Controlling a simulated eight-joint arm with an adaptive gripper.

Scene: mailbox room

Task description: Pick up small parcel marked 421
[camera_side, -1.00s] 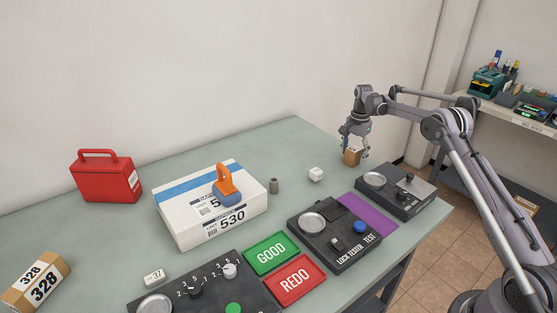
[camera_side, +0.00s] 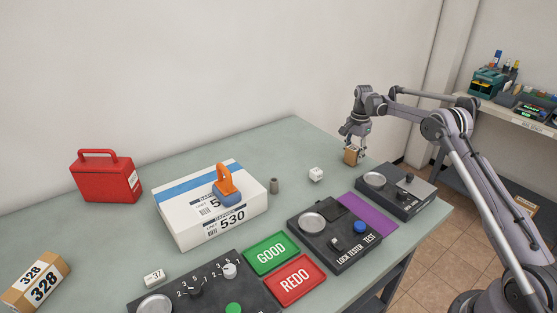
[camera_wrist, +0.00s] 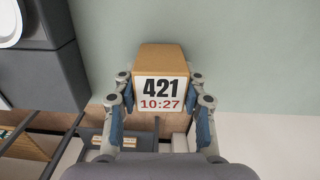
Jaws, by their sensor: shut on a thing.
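The small parcel (camera_wrist: 159,58) is a brown box with a white label reading 421 and 10:27 in the wrist view. In the side view the parcel (camera_side: 352,156) is at the far right end of the green table. My gripper (camera_wrist: 159,100) is shut on the parcel, with a finger at each side of it. In the side view my gripper (camera_side: 356,146) comes down on the parcel from above and hides part of it. I cannot tell whether the parcel touches the table.
A dark device with a round plate (camera_side: 398,190) is in front, beside a purple mat (camera_side: 358,212). The lock tester (camera_side: 335,232), a large 530 parcel (camera_side: 185,222) and a red case (camera_side: 100,180) are further left.

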